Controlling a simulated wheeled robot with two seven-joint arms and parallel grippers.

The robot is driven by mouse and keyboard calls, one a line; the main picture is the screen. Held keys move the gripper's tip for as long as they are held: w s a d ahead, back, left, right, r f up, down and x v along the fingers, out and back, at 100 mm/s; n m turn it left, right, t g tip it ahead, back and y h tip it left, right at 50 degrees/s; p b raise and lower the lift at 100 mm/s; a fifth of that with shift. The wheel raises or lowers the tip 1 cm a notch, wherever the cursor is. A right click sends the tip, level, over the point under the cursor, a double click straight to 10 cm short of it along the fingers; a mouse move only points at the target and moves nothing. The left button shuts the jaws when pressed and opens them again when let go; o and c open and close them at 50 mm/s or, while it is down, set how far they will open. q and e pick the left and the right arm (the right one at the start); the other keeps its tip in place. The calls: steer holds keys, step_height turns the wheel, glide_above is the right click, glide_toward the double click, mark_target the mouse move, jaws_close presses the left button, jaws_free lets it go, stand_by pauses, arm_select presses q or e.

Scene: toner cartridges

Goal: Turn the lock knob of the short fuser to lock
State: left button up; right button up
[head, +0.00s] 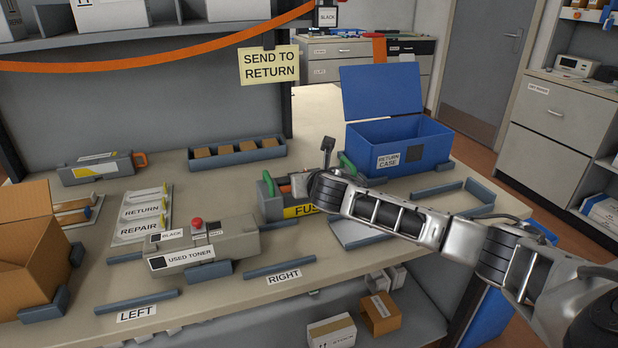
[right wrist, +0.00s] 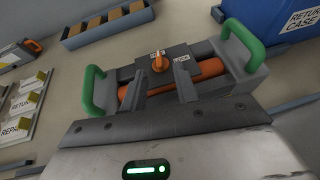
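The short fuser is a grey unit with green handles and an orange roller; its yellow label, partly hidden by my right arm, shows in the head view (head: 299,211). The fuser (right wrist: 243,70) fills the upper middle of the right wrist view. Its orange lock knob (right wrist: 160,63) sits on a dark plate, below a small partly legible label and left of the LOCK label (right wrist: 181,58). My right gripper (right wrist: 161,80) is open, its two fingers pointing at the knob, one to each side, with no clear contact. In the head view the gripper hides the knob. My left gripper is not in view.
The blue return case (head: 440,150) stands open behind the fuser at right. A used toner unit (head: 190,250) with a red button sits left. A tray of brown blocks (head: 225,160) lies behind. Low grey rails line the table (head: 240,300) front.

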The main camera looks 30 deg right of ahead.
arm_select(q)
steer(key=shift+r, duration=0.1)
arm_select(e)
steer(key=shift+x, duration=0.9)
jaws_close()
steer(key=shift+a+r+m+h+p, duration=0.2)
steer(key=shift+m+h+p, duration=0.1)
steer(key=shift+p, duration=0.2)
steer(key=shift+a+m+g+h+p, duration=0.15)
steer(key=shift+m+g+h+p, duration=0.25)
steer(key=shift+m+h+p, duration=0.1)
steer(key=shift+w+a+f+m+g+h+p, duration=0.15)
steer(key=shift+m+g+h+p, duration=0.3)
steer(key=shift+m+h, duration=0.25)
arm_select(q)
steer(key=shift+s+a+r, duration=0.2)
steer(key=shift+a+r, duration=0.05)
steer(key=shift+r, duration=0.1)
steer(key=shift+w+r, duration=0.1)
